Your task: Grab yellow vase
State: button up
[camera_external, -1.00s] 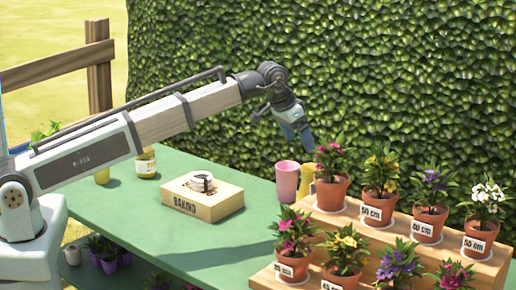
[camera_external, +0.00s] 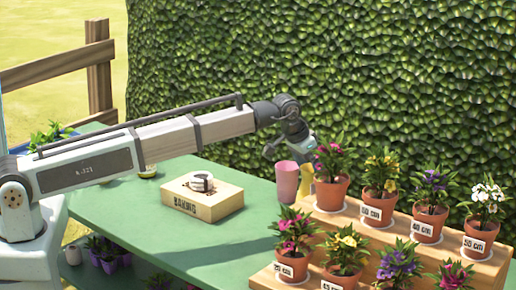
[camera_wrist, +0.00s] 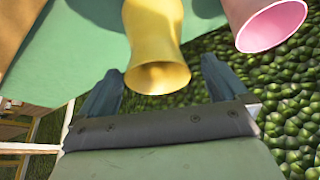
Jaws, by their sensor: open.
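The yellow vase (camera_wrist: 155,45) is in the wrist view at top centre, its open mouth facing my gripper. In the external view the yellow vase (camera_external: 306,180) is mostly hidden behind a pink vase and a potted plant. My gripper (camera_external: 310,160) is just above it there, its fingers largely hidden by foliage.
The pink vase (camera_external: 287,180) stands close left of the yellow one; it also shows in the wrist view (camera_wrist: 272,27). A stepped wooden stand (camera_external: 350,222) with several potted flowers is at the right. A wooden box (camera_external: 215,208) sits on the green table (camera_external: 150,225). A hedge (camera_external: 340,75) rises behind.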

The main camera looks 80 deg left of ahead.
jog(key=x, duration=0.3)
jog(key=shift+d+f, duration=0.15)
jog(key=shift+c, duration=0.2)
jog(key=c, duration=1.7)
